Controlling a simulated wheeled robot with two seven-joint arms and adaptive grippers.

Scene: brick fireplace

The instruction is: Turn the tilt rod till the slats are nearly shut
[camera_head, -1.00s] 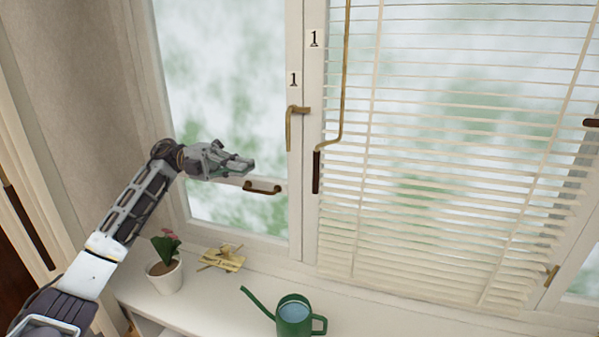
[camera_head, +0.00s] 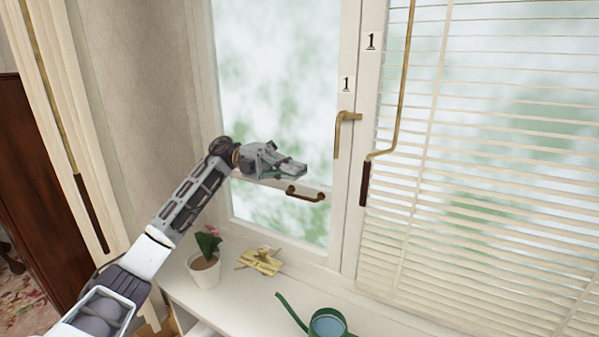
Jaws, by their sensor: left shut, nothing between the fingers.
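The blind's tilt rod (camera_head: 404,85) is a thin brass rod hanging at the left edge of the blind. It cranks sideways low down and ends in a dark brown handle (camera_head: 366,184). The blind's slats (camera_head: 500,150) are pale and stand open, with the blurred greenery showing between them. My left gripper (camera_head: 303,171) is shut and empty. In the picture it lies left of the rod's handle, in front of the left window pane, and does not touch the rod. My right gripper is out of view.
A brass window handle (camera_head: 341,130) is on the frame between gripper and rod. A brown pull (camera_head: 305,194) shows just below the gripper. On the white sill stand a potted plant (camera_head: 204,270), a yellowish wooden object (camera_head: 260,261) and a green watering can (camera_head: 327,325).

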